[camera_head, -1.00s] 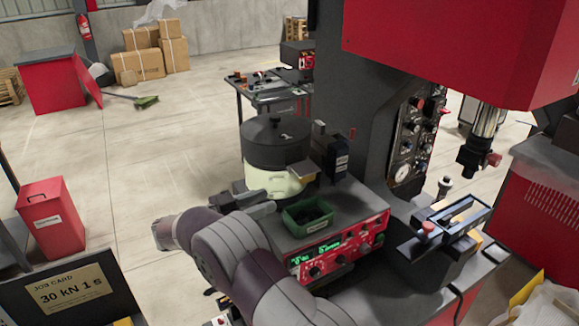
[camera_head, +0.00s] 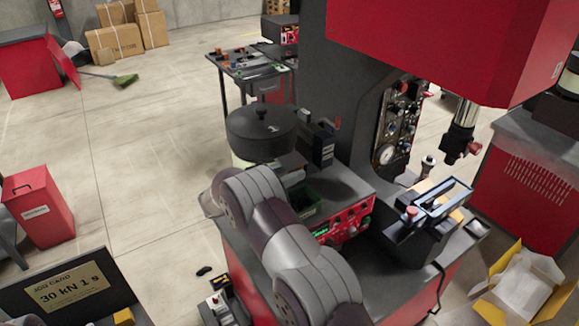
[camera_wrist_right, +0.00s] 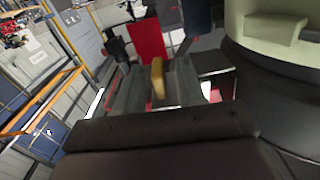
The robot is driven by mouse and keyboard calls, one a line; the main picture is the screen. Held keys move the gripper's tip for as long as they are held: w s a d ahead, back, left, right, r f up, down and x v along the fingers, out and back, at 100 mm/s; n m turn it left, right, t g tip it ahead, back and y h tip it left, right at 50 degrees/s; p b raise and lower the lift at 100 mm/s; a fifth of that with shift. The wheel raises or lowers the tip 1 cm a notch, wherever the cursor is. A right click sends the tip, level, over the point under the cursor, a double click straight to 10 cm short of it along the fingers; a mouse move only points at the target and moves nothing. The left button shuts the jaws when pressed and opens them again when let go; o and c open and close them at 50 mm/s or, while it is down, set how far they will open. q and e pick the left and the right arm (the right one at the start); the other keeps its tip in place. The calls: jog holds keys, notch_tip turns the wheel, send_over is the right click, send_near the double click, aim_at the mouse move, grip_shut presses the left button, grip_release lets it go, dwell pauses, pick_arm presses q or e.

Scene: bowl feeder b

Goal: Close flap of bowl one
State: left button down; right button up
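The pale and dark bowl (camera_wrist_right: 270,60) fills the right side there. My left gripper is not in view.
A green bin (camera_head: 304,202) sits just in front of the bowl on the red control unit (camera_head: 345,225). A dark box (camera_head: 322,145) stands right of the bowl. The press column (camera_head: 335,85) rises behind. Open floor lies to the left.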

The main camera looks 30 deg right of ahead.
aim_at(287, 162)
jog(key=shift+s, duration=0.15)
grip_shut()
